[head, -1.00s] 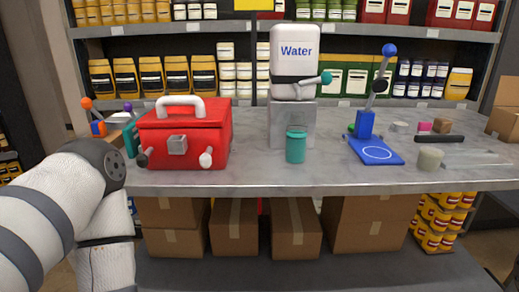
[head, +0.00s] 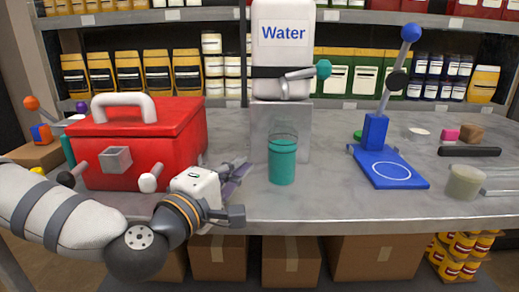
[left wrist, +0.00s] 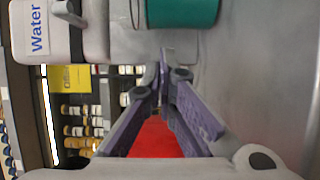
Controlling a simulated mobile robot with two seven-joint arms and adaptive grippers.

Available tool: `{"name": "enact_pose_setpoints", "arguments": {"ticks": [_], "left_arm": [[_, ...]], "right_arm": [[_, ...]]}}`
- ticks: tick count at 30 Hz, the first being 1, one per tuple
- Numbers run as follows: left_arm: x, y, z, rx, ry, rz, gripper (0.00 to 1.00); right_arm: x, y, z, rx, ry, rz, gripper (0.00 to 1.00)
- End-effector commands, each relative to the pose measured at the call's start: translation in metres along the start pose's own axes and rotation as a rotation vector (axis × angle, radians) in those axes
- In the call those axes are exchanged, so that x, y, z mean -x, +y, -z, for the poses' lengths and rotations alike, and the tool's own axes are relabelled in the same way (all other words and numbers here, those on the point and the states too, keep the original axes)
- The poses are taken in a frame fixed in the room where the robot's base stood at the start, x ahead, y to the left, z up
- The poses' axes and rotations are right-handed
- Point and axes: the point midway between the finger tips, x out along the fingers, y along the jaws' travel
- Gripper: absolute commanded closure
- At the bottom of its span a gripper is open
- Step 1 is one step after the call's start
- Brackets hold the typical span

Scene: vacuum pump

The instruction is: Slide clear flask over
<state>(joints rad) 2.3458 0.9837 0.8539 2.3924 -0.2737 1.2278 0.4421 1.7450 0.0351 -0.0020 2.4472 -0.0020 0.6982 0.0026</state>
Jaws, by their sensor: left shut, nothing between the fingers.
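The clear flask (head: 283,160) stands upright on the grey table in front of the water dispenser. Its lower part is teal and its top is see-through. In the left wrist view its teal part (left wrist: 182,12) shows at the top edge, partly cut off. My left gripper (head: 243,168) is just left of the flask at about its height, pointing towards it with a small gap. Its purple fingers are closed together at the tips (left wrist: 165,60) and empty. My right gripper is in neither view.
A red toolbox (head: 150,145) stands left, close behind my left arm. The water dispenser (head: 283,45) on its grey stand (head: 296,128) is behind the flask. A blue lever stand (head: 385,166) is to the right. Bare table (head: 330,195) lies right of the flask.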

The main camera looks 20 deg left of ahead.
Motion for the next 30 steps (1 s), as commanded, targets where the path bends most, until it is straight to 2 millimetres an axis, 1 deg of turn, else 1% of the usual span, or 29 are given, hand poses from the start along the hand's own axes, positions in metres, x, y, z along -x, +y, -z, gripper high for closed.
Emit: {"name": "enact_pose_setpoints", "arguments": {"ticks": [1, 3, 6, 9, 12, 16, 30], "left_arm": [[-0.011, -0.002, 0.000, -0.002, 0.001, 0.002, 1.00], [-0.026, -0.002, 0.000, -0.002, 0.000, 0.002, 1.00], [-0.045, -0.003, 0.000, -0.002, 0.000, 0.003, 1.00], [-0.060, -0.003, 0.000, -0.001, 0.000, 0.004, 1.00], [-0.069, -0.002, 0.000, -0.002, -0.001, 0.003, 1.00], [-0.074, -0.002, -0.001, -0.001, -0.002, 0.003, 1.00], [-0.074, -0.001, -0.001, -0.002, -0.002, 0.003, 1.00]], "right_arm": [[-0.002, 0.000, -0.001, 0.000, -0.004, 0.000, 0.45], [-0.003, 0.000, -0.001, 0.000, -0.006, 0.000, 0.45], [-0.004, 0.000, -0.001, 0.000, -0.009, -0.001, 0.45], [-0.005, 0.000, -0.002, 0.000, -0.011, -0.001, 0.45], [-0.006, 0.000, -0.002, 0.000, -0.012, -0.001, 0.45], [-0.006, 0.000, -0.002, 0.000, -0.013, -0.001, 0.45], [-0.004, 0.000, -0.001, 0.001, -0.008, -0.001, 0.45]]}}
